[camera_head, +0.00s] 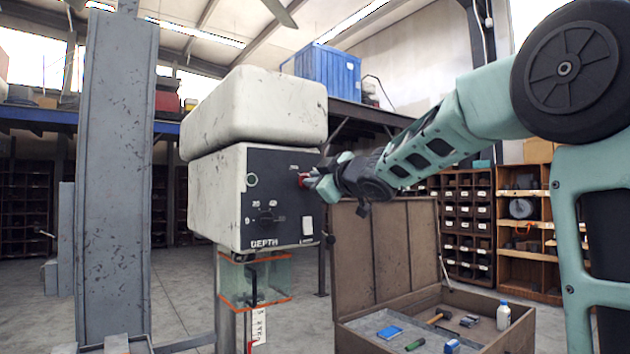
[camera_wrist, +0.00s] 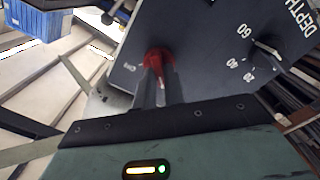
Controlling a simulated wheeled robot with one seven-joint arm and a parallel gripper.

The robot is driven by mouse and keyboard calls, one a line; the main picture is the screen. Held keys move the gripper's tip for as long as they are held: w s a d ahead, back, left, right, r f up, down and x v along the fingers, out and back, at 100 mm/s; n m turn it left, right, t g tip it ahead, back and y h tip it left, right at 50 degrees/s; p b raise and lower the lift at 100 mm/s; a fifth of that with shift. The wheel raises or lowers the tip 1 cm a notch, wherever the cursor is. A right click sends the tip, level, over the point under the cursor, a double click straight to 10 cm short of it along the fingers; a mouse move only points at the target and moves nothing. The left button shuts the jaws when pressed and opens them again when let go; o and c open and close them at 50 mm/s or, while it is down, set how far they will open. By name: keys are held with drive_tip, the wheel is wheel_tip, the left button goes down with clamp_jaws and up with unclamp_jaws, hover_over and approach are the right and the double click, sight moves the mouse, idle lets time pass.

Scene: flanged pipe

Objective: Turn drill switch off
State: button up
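The drill (camera_head: 276,195) is a worn white machine head with a dark control panel on its front. A red switch (camera_head: 303,179) sticks out near the panel's upper right corner. It also shows in the wrist view (camera_wrist: 157,57), partly covered by my fingers. My gripper (camera_head: 316,181) reaches in from the right with its fingertips at the switch. In the wrist view the two fingers (camera_wrist: 157,80) are close together, with red showing between them, and they look shut on the switch. The label beside the switch is too small to read.
A black depth knob (camera_head: 267,217) and a white rocker (camera_head: 307,226) sit lower on the panel. A clear guard with orange edges (camera_head: 254,281) hangs below the head. A grey column (camera_head: 115,180) stands left. An open brown case (camera_head: 372,258) with tools is below my arm.

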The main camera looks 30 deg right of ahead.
drive_tip(key=o, duration=0.4)
drive_tip(key=shift+s, duration=0.15)
drive_tip(key=s+p, duration=0.4)
drive_tip(key=s, duration=0.1)
drive_tip(key=s+p, duration=0.5)
drive_tip(key=s, duration=0.1)
drive_tip(key=s+p, duration=0.4)
drive_tip(key=s, duration=0.2)
drive_tip(key=shift+s+d, duration=0.1)
drive_tip(key=shift+d, duration=0.2)
drive_tip(key=shift+f, duration=0.1)
